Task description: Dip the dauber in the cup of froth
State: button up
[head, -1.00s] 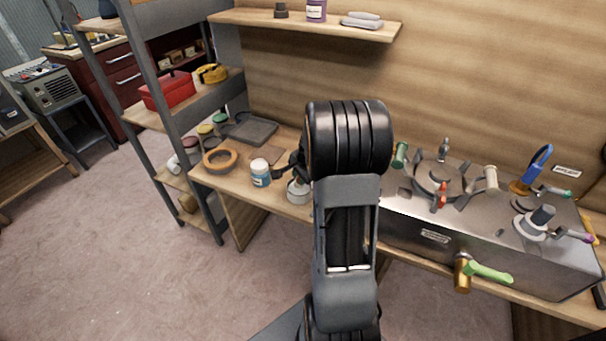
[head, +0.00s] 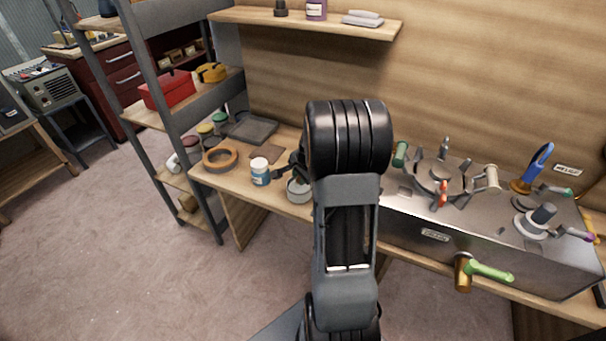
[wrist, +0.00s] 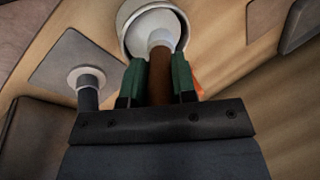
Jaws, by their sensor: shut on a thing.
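My gripper (wrist: 158,82), with green finger pads, is shut on the brown handle of the dauber (wrist: 159,75). The dauber's pale head points into the mouth of the round white cup (wrist: 127,14) in the wrist view. I cannot tell how deep the head sits or whether it touches the froth. In the head view the cup (head: 298,190) stands on the bench just left of my arm. My gripper (head: 291,166) is dark and partly hidden by the arm there; the dauber is not clear in that view.
A white and blue jar (head: 260,172) stands left of the cup, with a tape ring (head: 220,160) beyond it. A dark tray (head: 252,130) lies behind. An upper shelf (head: 300,24) hangs on the wall.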

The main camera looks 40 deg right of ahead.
dwell(0.4)
jog(key=shift+r+p, duration=2.9)
jog(key=shift+r, duration=0.6)
jog(key=shift+s, duration=0.1)
